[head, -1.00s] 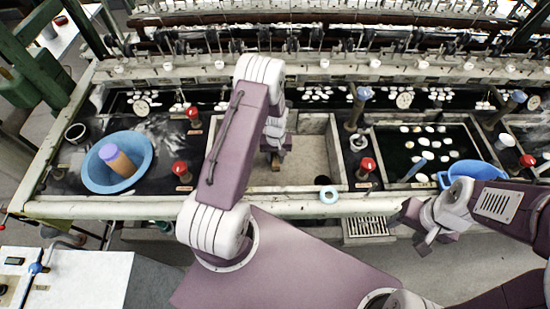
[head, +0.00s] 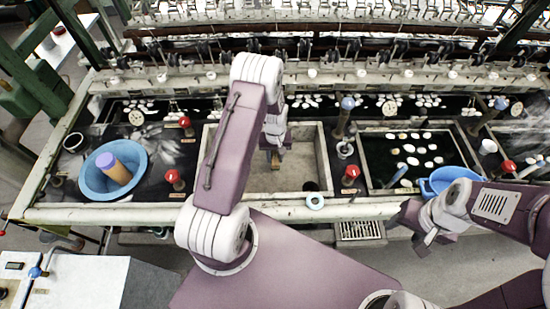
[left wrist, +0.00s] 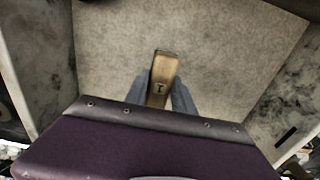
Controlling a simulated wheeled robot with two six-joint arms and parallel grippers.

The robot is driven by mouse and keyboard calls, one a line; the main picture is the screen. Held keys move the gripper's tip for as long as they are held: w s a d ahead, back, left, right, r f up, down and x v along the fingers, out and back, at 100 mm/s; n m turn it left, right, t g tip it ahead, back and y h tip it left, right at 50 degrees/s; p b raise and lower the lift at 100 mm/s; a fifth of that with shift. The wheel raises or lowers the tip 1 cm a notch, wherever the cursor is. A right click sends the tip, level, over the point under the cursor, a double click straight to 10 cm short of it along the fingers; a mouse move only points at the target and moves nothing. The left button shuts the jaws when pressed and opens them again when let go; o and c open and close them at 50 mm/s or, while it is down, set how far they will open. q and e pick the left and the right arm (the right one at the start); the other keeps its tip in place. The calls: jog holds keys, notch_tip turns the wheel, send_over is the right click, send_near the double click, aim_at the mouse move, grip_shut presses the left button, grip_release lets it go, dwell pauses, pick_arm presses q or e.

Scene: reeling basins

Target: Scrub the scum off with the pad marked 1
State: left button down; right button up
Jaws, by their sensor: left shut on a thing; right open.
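My left gripper (head: 274,149) is shut on a tan block-shaped pad (left wrist: 163,80); a dark mark that looks like a 1 shows on it in the left wrist view. The gripper points down inside the middle stone-walled basin (head: 310,170), which holds no visible water. In the left wrist view the basin's floor (left wrist: 110,65) is pale and mottled, with darker blotches on the side walls. I cannot tell which patches are scum, or whether the pad touches the floor. My right gripper (head: 424,231) is open and empty, in front of the right basin.
Red-topped knobs (head: 349,173) flank the middle basin.

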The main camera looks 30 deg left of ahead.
pick_arm(q)
notch_tip(320, 180, up, 2)
jog(key=shift+r+p, duration=0.1)
jog(key=shift+p, duration=0.45)
jog(key=shift+s, duration=0.1)
